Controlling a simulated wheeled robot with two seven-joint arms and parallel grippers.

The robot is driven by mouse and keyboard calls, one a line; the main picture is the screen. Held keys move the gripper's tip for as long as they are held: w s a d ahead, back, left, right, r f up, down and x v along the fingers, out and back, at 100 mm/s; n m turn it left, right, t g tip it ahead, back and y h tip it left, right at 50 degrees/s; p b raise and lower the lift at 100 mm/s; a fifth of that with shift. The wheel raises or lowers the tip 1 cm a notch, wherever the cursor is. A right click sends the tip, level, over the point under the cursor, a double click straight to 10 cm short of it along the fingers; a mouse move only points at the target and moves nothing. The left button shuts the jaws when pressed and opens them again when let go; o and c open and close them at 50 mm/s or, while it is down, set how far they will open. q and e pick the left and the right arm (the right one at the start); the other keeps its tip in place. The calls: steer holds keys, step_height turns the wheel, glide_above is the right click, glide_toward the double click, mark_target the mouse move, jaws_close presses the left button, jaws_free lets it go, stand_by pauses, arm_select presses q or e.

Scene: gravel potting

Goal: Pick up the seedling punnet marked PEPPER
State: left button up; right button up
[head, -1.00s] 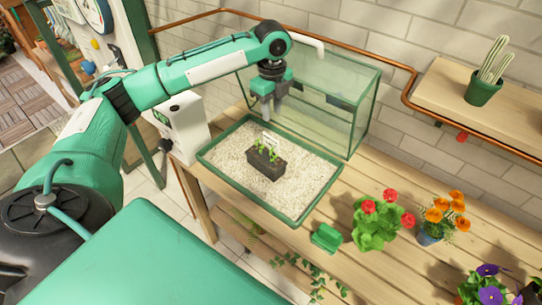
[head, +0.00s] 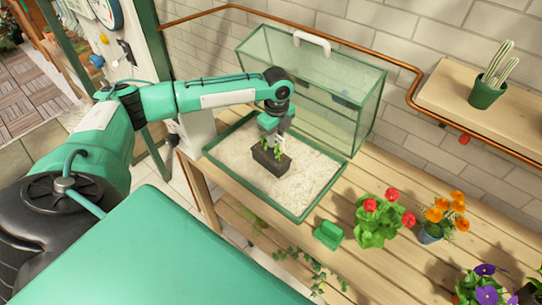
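A small dark seedling punnet (head: 271,160) with green sprouts stands on the pale gravel in a green-rimmed tray (head: 305,213). Its label is hidden behind my gripper now, so I cannot read the marking. My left gripper (head: 281,140) points down from above, with its fingers at the sprouts and the punnet's far upper edge. The fingertips are partly hidden, and I cannot tell whether they are apart or closed on anything. My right gripper does not show.
A glass case (head: 310,85) with a white handle stands behind the tray. A small green block-like object (head: 328,235), a red-flowered plant (head: 378,222) and an orange-flowered pot (head: 430,234) stand on the wooden bench to the right. A shelf with a cactus (head: 487,92) is at upper right.

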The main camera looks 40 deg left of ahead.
arm_select(q)
steer(key=shift+f, duration=0.65)
jaws_close()
stand_by(0.9)
